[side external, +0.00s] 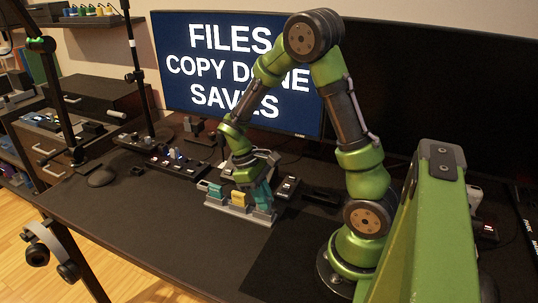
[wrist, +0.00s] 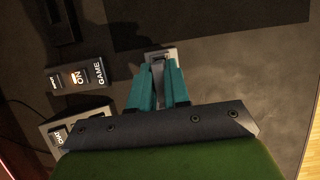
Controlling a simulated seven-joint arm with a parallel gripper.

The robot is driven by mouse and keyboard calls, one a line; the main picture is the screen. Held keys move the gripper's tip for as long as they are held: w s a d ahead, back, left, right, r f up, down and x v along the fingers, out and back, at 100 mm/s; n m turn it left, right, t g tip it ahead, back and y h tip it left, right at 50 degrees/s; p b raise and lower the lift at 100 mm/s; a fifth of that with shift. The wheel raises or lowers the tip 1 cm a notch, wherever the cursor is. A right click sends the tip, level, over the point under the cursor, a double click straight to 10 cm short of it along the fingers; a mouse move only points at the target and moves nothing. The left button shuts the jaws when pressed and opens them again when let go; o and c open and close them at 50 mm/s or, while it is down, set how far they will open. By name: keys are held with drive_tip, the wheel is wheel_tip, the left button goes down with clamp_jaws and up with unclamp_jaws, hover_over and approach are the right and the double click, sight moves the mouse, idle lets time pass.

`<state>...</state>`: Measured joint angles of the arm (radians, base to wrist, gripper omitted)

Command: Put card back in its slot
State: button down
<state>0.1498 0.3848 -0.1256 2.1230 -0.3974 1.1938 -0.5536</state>
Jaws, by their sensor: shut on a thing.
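A grey slotted holder (side external: 212,205) stands on the dark desk, with a yellow card (side external: 238,198) upright in it and a teal piece (side external: 215,190) to its left. My gripper (side external: 262,200) points down at the holder's right end, its teal fingers low over it. In the wrist view the two fingers (wrist: 158,75) are close together, shut on a thin grey piece that looks like the card. A light grey end piece (wrist: 168,52) shows just past the fingertips. How deep the held card sits is hidden by the fingers and my gripper body.
A black switch box (side external: 288,187) marked ON and GAME lies right of the holder; it shows in the wrist view (wrist: 80,76). A grey button unit (wrist: 62,128) is close by. A mouse (side external: 101,178) lies left. The desk's front left is clear.

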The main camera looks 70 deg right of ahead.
drive_tip(key=shift+f, duration=0.55)
drive_tip(key=c, duration=1)
unclamp_jaws()
drive_tip(key=v, duration=1.7)
drive_tip(key=shift+s, duration=0.1)
